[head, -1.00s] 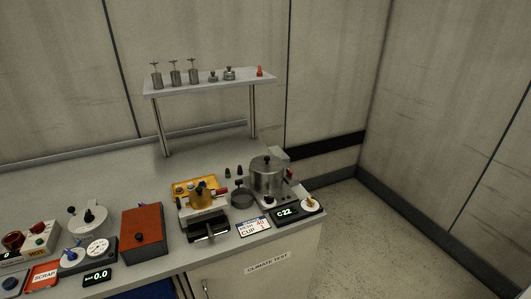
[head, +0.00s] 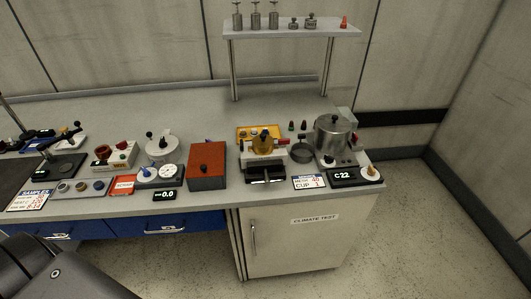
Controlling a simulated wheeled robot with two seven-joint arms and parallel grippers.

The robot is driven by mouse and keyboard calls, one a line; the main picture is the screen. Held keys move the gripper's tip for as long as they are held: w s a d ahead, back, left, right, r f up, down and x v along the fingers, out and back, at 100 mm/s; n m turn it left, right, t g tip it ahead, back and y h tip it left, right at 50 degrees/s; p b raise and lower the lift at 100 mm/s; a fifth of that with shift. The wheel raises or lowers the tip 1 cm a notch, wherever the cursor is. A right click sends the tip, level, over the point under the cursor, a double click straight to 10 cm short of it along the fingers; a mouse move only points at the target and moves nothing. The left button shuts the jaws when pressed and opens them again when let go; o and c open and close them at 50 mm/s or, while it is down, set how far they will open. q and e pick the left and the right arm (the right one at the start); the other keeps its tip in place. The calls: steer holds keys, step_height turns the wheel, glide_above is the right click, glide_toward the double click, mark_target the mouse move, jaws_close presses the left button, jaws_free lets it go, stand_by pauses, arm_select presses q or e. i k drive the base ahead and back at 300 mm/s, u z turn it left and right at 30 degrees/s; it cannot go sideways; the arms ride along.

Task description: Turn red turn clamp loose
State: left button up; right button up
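I cannot tell for certain which part is the red turn clamp. A small device marked HOT (head: 116,158) at the left of the bench carries dark red, cup-like parts (head: 102,151) and a red knob (head: 124,145). A small red piece (head: 343,22) stands at the right end of the shelf. Neither gripper is in view. Only a dark grey link of my arm shows at the lower left.
The grey bench (head: 190,120) also holds a red-brown box (head: 206,165), a steel pot (head: 332,136), a white dial unit (head: 158,173) and a C22 display (head: 343,174). The raised shelf (head: 290,31) carries metal weights. The bench's back strip is clear; open floor lies at right.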

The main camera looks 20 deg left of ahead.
mark_target(281, 142)
steer(key=z, duration=1.8)
steer(key=k, duration=0.6)
steer(key=u, duration=1)
